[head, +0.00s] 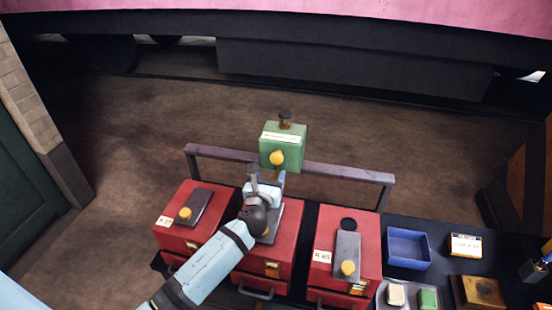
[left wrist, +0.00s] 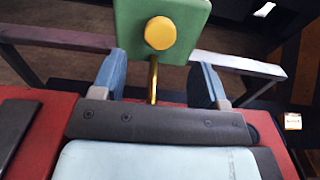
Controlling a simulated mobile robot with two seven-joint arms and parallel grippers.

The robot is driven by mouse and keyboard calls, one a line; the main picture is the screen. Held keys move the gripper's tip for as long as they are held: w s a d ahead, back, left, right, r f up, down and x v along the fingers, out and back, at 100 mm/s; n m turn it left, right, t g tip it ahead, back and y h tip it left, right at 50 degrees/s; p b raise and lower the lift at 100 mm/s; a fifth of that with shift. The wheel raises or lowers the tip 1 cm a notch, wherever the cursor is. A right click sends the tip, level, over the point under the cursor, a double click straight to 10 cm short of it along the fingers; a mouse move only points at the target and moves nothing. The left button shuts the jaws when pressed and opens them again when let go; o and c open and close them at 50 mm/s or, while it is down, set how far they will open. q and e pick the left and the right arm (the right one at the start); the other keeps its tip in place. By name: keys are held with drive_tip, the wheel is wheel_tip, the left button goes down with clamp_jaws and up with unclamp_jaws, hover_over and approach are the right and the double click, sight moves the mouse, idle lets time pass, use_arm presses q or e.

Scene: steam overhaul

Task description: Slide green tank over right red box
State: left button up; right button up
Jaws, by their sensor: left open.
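The green tank (head: 283,153) has a white label, a yellow knob on its front and a dark cap on top. It stands at the rail behind the middle red box (head: 290,235). My left gripper (head: 268,178) is open, just in front of and below the tank. In the left wrist view, the fingers (left wrist: 160,82) stand apart on either side of a thin brass rod under the knob of the tank (left wrist: 185,15), touching neither. The right red box (head: 370,225) has a dark plate with a yellow knob and a black round spot on top.
A left red box (head: 178,238) stands beside the middle one. A grey rail (head: 340,172) runs behind the boxes. Right of the right box are a blue tray (head: 408,262), a labelled box (head: 466,246) and a tray with small blocks (head: 412,285).

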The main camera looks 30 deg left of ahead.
sight(277, 160)
use_arm(q)
drive_tip(key=x, duration=0.7)
drive_tip(key=shift+w, duration=0.3)
drive_tip(key=c, duration=1.2)
drive_tip(key=shift+d, duration=0.15)
drive_tip(key=shift+c, duration=0.2)
